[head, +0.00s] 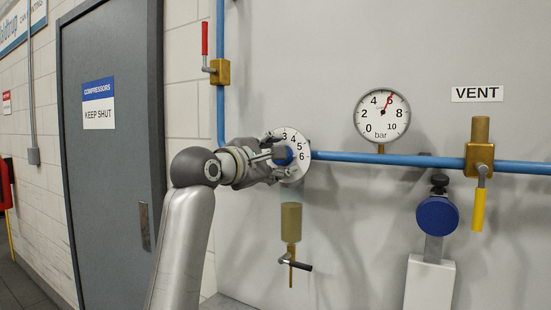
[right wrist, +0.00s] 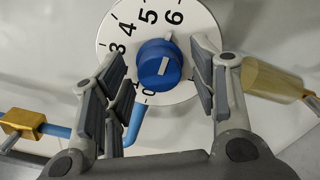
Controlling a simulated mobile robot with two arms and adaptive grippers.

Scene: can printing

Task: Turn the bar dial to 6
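The bar dial is a white disc (head: 297,137) on the grey wall with printed numbers and a blue knob (right wrist: 157,67) at its centre. In the right wrist view the knob's pale pointer tab points up and slightly right, toward the 6. My right gripper (right wrist: 158,88) is open, with its fingers on either side of the knob and gaps visible. In the head view this gripper (head: 272,156) covers the dial's left part. The round bar gauge (head: 381,122) has a red needle between 4 and 6, close to 6. My left gripper is not in view.
A blue pipe (head: 345,157) runs right from the dial to a brass valve with a yellow handle (head: 478,208). A brass fitting with a black lever (head: 297,264) hangs below the dial. A red-handled valve (head: 219,72) is at upper left. A blue round part (head: 437,215) is at lower right.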

